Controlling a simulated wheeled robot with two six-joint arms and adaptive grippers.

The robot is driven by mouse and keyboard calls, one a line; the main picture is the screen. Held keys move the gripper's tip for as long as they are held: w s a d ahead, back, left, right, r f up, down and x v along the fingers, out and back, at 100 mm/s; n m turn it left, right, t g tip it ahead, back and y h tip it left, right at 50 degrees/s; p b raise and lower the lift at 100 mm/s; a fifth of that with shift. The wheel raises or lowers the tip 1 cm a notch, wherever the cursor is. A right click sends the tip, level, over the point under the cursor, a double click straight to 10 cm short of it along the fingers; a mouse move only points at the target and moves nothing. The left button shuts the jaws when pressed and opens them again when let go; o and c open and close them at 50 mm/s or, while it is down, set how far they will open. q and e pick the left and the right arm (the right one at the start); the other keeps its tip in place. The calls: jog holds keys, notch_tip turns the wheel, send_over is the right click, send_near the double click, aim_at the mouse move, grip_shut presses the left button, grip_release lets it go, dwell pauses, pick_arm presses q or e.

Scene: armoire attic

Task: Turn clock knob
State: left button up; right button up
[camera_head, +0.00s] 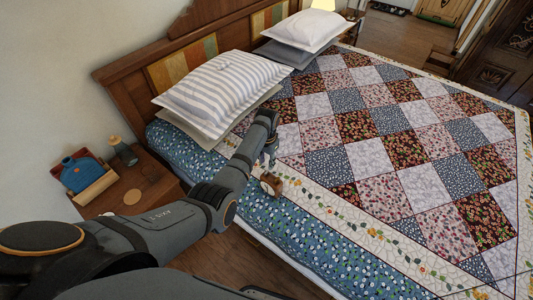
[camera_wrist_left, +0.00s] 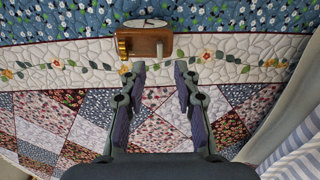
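A small wooden clock (camera_head: 271,186) sits on the near side of the bed, by the blue floral border. In the left wrist view, the clock (camera_wrist_left: 145,41) shows a brown wooden body, a white dial on top, a brass part (camera_wrist_left: 122,46) at its left and a small pale peg (camera_wrist_left: 160,49) on the side facing my gripper. Which of these is the knob I cannot tell for sure. My left gripper (camera_wrist_left: 160,70) is open and empty, its fingertips just short of the clock. In the head view, the left gripper (camera_head: 270,158) hangs above and beside the clock. My right gripper is out of view.
The bed is covered by a patchwork quilt (camera_head: 400,150), with a striped pillow (camera_head: 222,88) near the clock. A wooden nightstand (camera_head: 150,190) at left holds a blue bottle (camera_head: 82,174) in a box and a dark jar (camera_head: 124,152). The quilt beyond the gripper is clear.

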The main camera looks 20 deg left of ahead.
aim_at(267, 172)
pick_arm(q)
notch_tip(267, 172, up, 6)
jog(key=shift+f, duration=0.1)
dwell(0.4)
